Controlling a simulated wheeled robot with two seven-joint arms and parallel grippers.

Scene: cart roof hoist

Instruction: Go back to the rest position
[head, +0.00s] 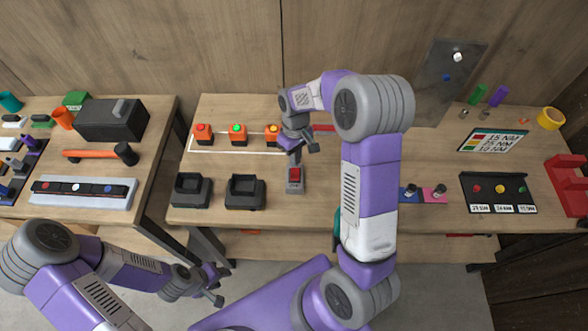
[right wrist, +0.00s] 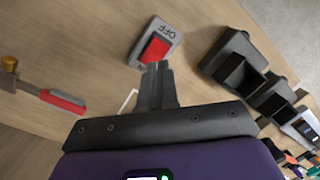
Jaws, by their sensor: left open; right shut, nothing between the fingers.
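My right gripper (head: 297,152) is over the middle bench, reached across from the right. Its fingers are shut with nothing between them, and they also show in the right wrist view (right wrist: 157,72). A red rocker switch (head: 295,177) on a grey base sits just in front of it. In the right wrist view the switch (right wrist: 156,47) lies right by the fingertips, with "OFF" at its far end. I cannot tell whether they touch. My left gripper (head: 214,287) is open and empty, low in front of the bench, over the floor.
Two black holders (head: 245,192) stand left of the switch. Behind them are several button boxes, with red (head: 203,134), green (head: 238,134) and yellow tops. A left bench holds a black toolbox (head: 112,120) and a hammer (head: 100,154). A black tray (head: 497,192) lies at right.

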